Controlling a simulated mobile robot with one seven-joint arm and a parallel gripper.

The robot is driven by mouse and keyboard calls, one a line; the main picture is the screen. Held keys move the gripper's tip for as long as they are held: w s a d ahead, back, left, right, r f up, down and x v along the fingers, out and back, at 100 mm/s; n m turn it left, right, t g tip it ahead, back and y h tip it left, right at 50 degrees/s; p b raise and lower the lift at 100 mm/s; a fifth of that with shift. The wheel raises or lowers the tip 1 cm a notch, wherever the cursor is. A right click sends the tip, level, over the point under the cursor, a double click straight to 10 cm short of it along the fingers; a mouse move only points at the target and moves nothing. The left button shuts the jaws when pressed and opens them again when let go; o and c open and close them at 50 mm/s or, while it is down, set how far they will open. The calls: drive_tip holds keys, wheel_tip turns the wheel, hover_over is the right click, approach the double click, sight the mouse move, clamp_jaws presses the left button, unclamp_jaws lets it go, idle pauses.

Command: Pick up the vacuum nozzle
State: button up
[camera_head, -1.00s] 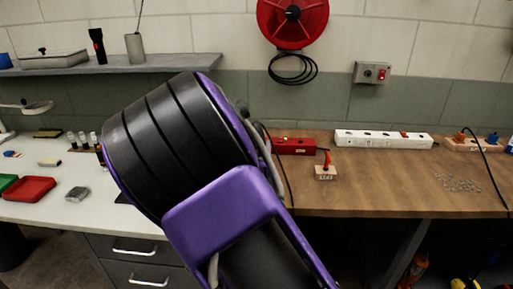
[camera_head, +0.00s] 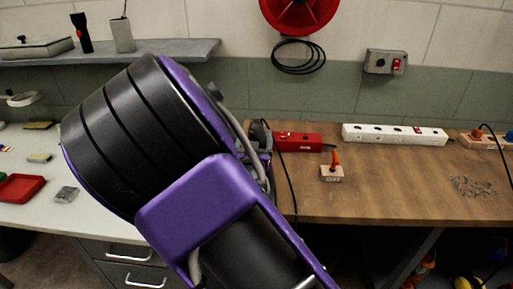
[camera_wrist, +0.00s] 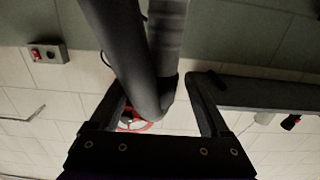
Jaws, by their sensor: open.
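In the wrist view my gripper (camera_wrist: 155,88) is open, its two dark fingers spread apart. A thick dark grey tube-like body (camera_wrist: 130,45) bends into a V between and beyond the fingers. I cannot tell whether it is the vacuum nozzle or whether it touches the fingers. In the head view my purple and black arm fills the middle and hides my gripper. No vacuum nozzle can be made out for certain there. A small orange-handled tool (camera_head: 337,158) stands upright in a wooden block (camera_head: 332,173) on the brown bench (camera_head: 390,190).
A red box (camera_head: 297,141) and a white power strip (camera_head: 395,135) lie along the back of the bench. Metal bits (camera_head: 472,187) lie at right. A red tray (camera_head: 20,187) sits on the white counter at left. A grey shelf (camera_head: 175,50) and red reel (camera_head: 300,12) are above.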

drive_tip(key=shift+w, duration=0.15)
clamp_jaws()
idle(0.4)
